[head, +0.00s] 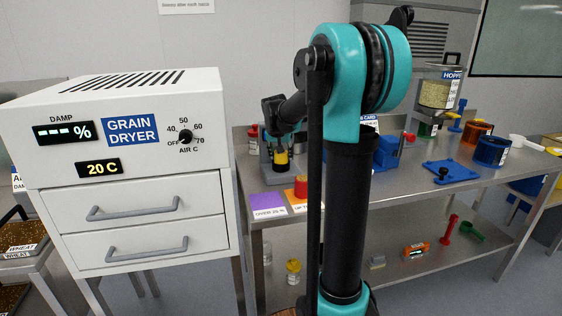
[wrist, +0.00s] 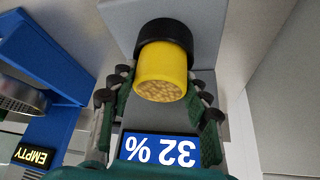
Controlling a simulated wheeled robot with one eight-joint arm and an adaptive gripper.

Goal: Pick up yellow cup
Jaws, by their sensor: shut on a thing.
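The yellow cup (wrist: 162,72) shows grain in its open mouth in the wrist view. A black round part (wrist: 165,36) sits against its far end; I cannot tell if it belongs to the cup or to the grey device behind. My gripper (wrist: 161,82) has one finger on each side of the cup and is shut on it. In the head view the yellow cup (head: 281,158) shows small between the dark fingers of my gripper (head: 280,164), above the left part of the steel table. The grey device (wrist: 208,115) carries a blue display reading 32 %, upside down.
The grain dryer (head: 130,165) stands close on the left. Purple (head: 268,204) and orange (head: 290,194) cards lie at the table's near left edge. A blue plate (head: 450,172) and a blue pot (head: 490,151) stand to the right. My arm hides the table's middle.

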